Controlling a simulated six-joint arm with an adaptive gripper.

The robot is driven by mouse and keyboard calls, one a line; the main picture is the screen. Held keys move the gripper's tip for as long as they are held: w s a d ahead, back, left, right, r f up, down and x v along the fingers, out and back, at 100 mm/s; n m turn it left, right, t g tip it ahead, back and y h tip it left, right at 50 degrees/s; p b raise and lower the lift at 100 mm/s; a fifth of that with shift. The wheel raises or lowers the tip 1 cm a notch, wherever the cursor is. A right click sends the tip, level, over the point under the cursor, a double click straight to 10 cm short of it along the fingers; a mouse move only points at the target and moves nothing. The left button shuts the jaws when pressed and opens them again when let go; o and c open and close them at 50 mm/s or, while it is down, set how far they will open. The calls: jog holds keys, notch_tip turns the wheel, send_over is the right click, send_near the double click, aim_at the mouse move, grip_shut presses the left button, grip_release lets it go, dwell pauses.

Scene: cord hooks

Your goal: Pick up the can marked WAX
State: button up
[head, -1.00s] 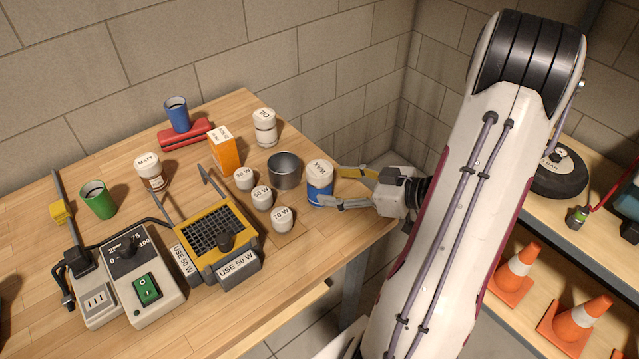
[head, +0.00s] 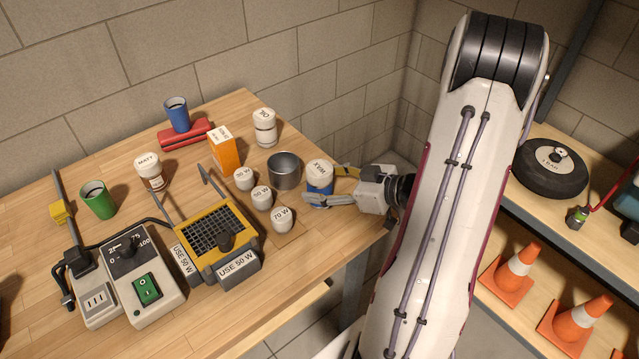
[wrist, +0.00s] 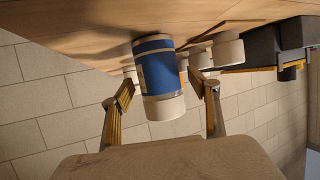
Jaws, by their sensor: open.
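The can marked WAX (head: 319,178) has a white lid and a blue body. It stands upright near the right edge of the wooden table. My gripper (head: 322,184) is at the can from the right, with one finger in front of it and the other behind. In the wrist view the blue and white can (wrist: 157,75) lies between the two open fingers of my gripper (wrist: 167,88). Gaps show on both sides there, so the fingers do not seem to press on it.
A metal cup (head: 284,171) stands close left of the can. White weights marked 70 W (head: 283,219), 50 W (head: 262,197) and 30 W (head: 244,178) are nearby. A white OIL can (head: 264,128) and an orange box (head: 224,148) stand farther back. The table's right edge is close.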

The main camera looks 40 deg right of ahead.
jog(key=shift+w+a+f, duration=0.2)
jog(key=shift+w+f, duration=0.05)
jog(key=shift+w, duration=0.3)
jog(key=c, duration=1.4)
jog(key=shift+r, duration=0.2)
jog(key=shift+c, duration=0.2)
jog(key=shift+r, duration=4.8)
